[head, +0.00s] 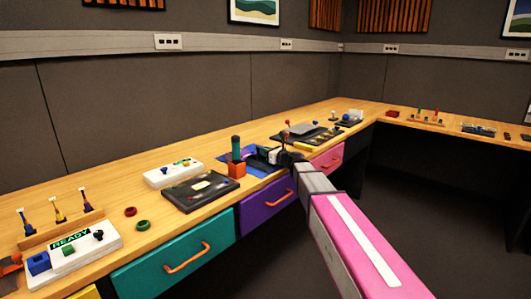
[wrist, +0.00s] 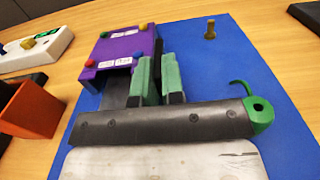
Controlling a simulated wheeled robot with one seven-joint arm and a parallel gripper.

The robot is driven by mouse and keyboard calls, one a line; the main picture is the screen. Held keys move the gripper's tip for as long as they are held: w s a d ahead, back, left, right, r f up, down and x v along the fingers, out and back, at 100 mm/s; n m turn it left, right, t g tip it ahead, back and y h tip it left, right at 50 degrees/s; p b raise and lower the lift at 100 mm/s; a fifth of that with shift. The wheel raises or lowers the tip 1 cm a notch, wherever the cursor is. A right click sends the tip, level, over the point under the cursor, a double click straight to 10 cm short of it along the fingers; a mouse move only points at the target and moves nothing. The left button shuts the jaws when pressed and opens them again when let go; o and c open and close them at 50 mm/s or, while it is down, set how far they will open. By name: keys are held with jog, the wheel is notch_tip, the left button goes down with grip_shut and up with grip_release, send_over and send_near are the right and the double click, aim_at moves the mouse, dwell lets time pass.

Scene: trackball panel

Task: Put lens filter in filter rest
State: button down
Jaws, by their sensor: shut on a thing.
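My gripper (wrist: 159,62) has two green fingers close together, with a narrow dark sliver between them. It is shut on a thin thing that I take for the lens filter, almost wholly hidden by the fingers. The fingers are over the blue mat (wrist: 265,85), at the near right edge of a purple block (wrist: 112,48) with coloured knobs and white labels. I cannot tell whether they touch it. In the head view my gripper (head: 268,155) is low over the mat. I cannot make out the filter rest for certain.
An orange block (wrist: 28,107) stands left of the mat; in the head view it bears a dark green cylinder (head: 236,145). A small brass peg (wrist: 210,30) stands at the mat's far side. A white panel (wrist: 35,45) and a black tray (head: 200,192) are nearby.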

jog(key=c, duration=1.2)
grip_release()
jog(key=shift+c, duration=0.2)
